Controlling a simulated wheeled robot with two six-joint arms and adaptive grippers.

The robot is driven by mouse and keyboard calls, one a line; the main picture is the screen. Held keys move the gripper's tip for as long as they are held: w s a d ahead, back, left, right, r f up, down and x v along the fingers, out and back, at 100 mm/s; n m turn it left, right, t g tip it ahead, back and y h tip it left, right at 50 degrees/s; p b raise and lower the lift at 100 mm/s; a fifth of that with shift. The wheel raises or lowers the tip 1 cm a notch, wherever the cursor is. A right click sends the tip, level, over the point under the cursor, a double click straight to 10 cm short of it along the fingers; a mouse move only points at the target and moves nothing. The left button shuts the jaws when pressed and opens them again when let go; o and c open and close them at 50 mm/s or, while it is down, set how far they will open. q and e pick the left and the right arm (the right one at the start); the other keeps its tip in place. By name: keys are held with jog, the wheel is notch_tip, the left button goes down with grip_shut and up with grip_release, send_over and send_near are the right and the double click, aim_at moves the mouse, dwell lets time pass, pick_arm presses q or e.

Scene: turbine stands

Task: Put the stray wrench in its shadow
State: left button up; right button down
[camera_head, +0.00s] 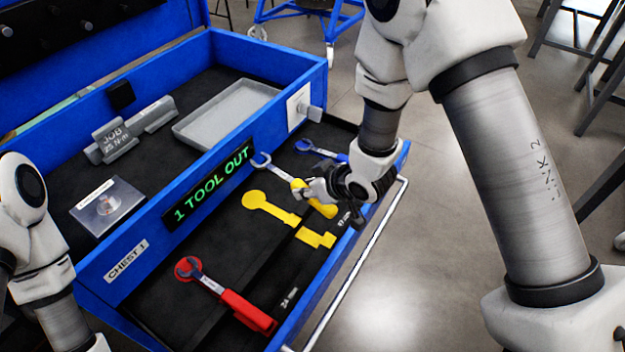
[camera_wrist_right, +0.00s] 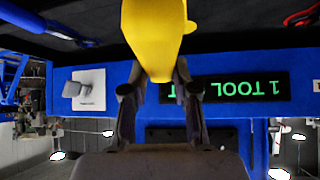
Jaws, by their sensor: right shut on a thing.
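The stray wrench (camera_head: 324,210) has a yellow handle and a blue-grey head. My right gripper (camera_head: 318,190) is shut on its handle, over the open drawer. The handle also shows between the fingers in the right wrist view (camera_wrist_right: 155,35). The yellow shadow (camera_head: 270,207) lies bare in the black drawer floor, with a round head and a stepped end piece nearer the drawer's front edge. The held wrench is up and right of the shadow in the head view, at a similar slant. Its height above the floor is hard to tell. My left gripper is out of view.
A red-handled wrench (camera_head: 245,308) and a blue wrench (camera_head: 322,150) lie in the drawer on either side. The chest's blue front wall bears a "1 TOOL OUT" display (camera_head: 210,187). A grey tray (camera_head: 226,112) stands on top. A handle rail (camera_head: 355,265) runs along the drawer front.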

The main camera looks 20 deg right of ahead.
aim_at(312, 206)
jog(key=shift+s+a+f+n+g+y, duration=0.25)
jog(key=shift+s+a+n+y, duration=0.3)
jog(key=shift+n+y, duration=0.35)
notch_tip(312, 206, down, 5)
jog(key=b, duration=0.4)
jog(key=shift+w+r, duration=0.1)
jog(key=shift+a, duration=0.1)
jog(key=shift+r, duration=0.1)
